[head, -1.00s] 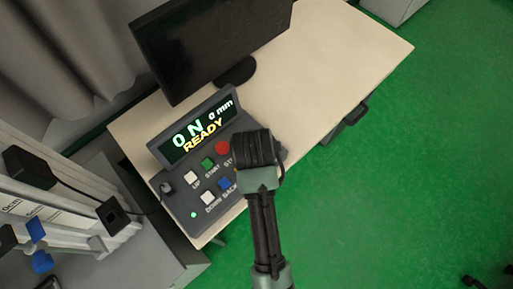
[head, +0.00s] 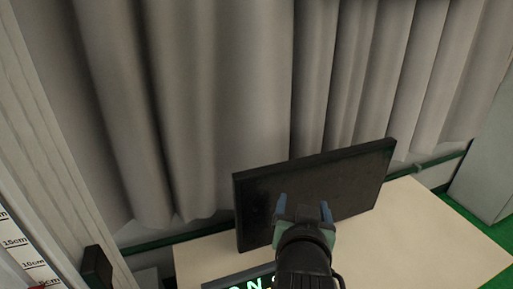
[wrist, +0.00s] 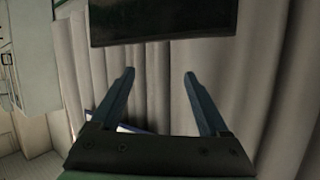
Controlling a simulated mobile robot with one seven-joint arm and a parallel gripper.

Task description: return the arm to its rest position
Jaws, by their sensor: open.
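My gripper (head: 303,209) is raised in front of the dark monitor in the head view, with its two blue fingers pointing up and apart. In the wrist view my gripper (wrist: 160,75) shows both fingers spread with nothing between them. The monitor (head: 350,180) stands on the pale desk behind my gripper, and it also shows at the top of the wrist view (wrist: 160,20). My forearm hides part of the desk and the control box.
The control box display (head: 250,283) shows only at the bottom edge. The pale desk (head: 440,235) is clear to the right. Grey curtains (head: 200,100) hang behind. A tower with a centimetre scale (head: 25,250) stands at the left. A grey cabinet (head: 485,175) is at the right.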

